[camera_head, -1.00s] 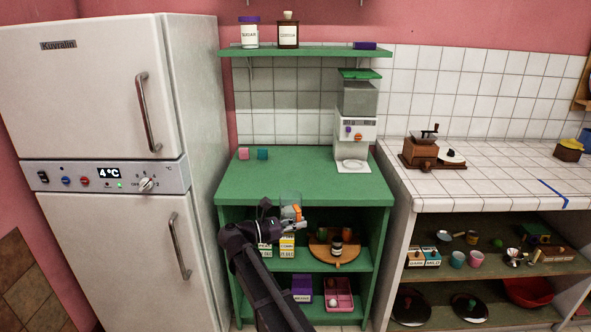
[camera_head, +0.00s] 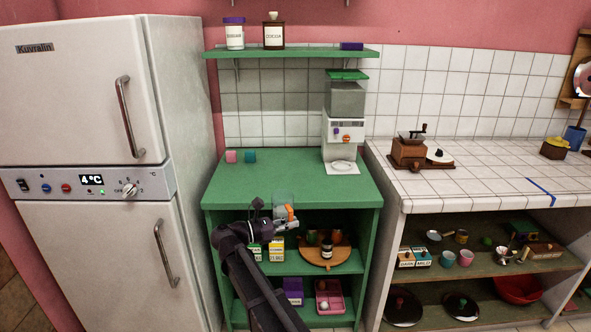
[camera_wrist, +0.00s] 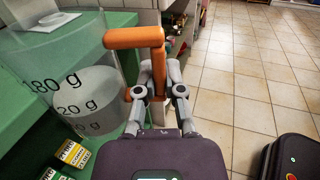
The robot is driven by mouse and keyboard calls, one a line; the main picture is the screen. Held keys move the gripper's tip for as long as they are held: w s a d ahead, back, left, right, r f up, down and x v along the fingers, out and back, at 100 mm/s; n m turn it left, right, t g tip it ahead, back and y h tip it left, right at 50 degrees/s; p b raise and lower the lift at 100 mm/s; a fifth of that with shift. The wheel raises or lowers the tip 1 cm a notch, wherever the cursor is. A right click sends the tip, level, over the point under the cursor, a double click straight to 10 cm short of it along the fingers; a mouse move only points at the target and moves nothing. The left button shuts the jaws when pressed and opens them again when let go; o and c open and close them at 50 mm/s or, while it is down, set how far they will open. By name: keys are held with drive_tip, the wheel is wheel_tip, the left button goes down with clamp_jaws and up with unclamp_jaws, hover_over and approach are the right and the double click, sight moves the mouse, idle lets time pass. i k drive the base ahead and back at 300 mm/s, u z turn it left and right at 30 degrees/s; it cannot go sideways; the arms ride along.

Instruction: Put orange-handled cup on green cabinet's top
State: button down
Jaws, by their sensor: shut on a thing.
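The cup is clear, with an orange handle and dark gram marks. In the head view the cup (camera_head: 282,200) shows at the front edge of the green cabinet's top (camera_head: 290,178), overlapping it; I cannot tell its exact height or whether it touches the edge. My gripper (camera_head: 291,221) is shut on the orange handle. In the wrist view the cup (camera_wrist: 72,75) stands out large at the left, the handle (camera_wrist: 135,39) runs down between the fingers of my gripper (camera_wrist: 152,75), and the cup appears upright and empty.
The middle and front of the top are clear. A fridge (camera_head: 95,120) stands left, a tiled counter (camera_head: 470,175) right.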

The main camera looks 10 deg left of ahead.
sight(282, 187)
drive_tip(key=i, duration=0.95)
